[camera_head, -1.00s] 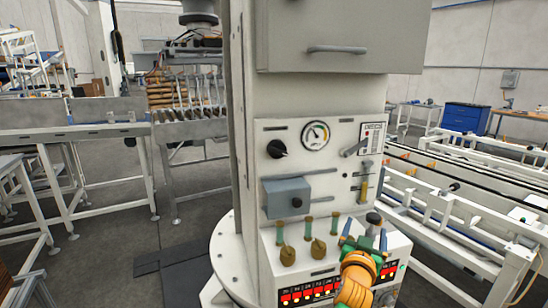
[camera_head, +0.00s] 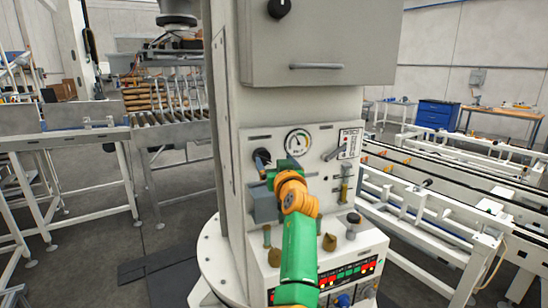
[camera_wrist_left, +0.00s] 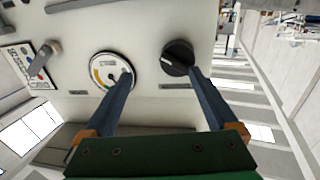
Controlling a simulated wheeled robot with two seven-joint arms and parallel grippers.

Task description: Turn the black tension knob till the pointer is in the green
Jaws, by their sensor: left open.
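The black tension knob (camera_head: 264,156) sits on the white panel left of the round gauge (camera_head: 298,142). My left gripper (camera_head: 272,168) is at the panel, just below the knob and gauge, partly covering the knob. In the left wrist view, the picture is turned over. The knob (camera_wrist_left: 178,56), with a white mark, lies by the tip of the right-hand finger, and the gauge (camera_wrist_left: 110,70) lies behind the tip of the other. The jaws are open with nothing between them. I cannot tell if a finger touches the knob. The gauge has coloured bands; its pointer is unclear.
A lever (camera_head: 332,153) sticks out right of the gauge. A grey box (camera_head: 262,203) juts from the panel below the knob. Another black knob (camera_head: 279,8) is on the upper cabinet (camera_head: 330,40). White conveyor frames (camera_head: 430,205) stand right.

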